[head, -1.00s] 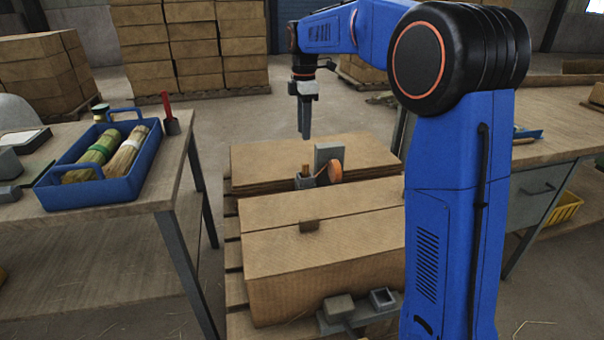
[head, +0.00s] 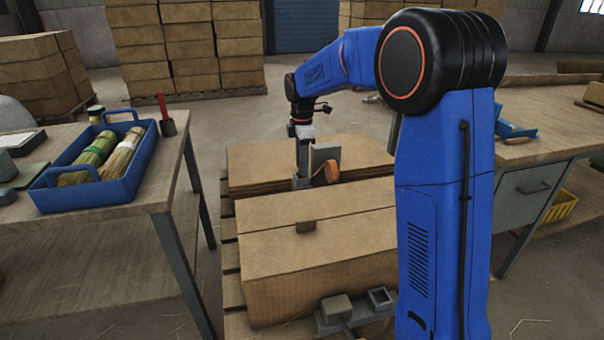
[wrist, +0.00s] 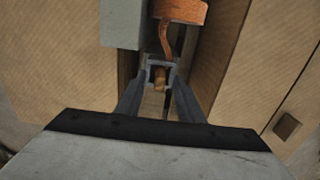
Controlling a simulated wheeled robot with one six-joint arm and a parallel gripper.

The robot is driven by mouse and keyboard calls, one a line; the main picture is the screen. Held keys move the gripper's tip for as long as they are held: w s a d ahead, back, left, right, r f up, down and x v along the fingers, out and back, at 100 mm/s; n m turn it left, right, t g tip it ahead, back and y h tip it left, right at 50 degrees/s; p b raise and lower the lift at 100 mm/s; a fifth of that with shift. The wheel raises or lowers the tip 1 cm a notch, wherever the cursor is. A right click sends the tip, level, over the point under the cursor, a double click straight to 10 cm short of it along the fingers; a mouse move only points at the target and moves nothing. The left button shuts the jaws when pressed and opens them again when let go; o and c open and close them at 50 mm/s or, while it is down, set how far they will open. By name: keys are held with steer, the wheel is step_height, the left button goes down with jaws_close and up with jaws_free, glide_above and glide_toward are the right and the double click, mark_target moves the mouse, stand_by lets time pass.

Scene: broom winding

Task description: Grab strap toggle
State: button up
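The strap toggle, a small tan wooden peg (wrist: 160,75), shows in the wrist view inside a small grey square holder (wrist: 149,63). An orange strap (wrist: 166,40) runs to it from an orange reel (wrist: 183,9). My gripper (wrist: 158,88) points down at the holder, its two dark fingers apart on either side of the toggle, with a gap between them. I cannot tell whether they touch the holder. In the head view my gripper (head: 302,172) is low beside the orange reel (head: 327,173) and hides the toggle.
A grey upright block (head: 326,154) stands beside the reel on flat cardboard (head: 250,160). A large carton (head: 310,255) with a small brown tab is in front. A blue tray (head: 108,190) with brush bundles sits on the left table. Grey fixtures (head: 338,307) lie at the carton's foot.

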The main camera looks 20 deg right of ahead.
steer(key=shift+f, duration=0.7)
steer(key=shift+c, duration=0.6)
jaws_close()
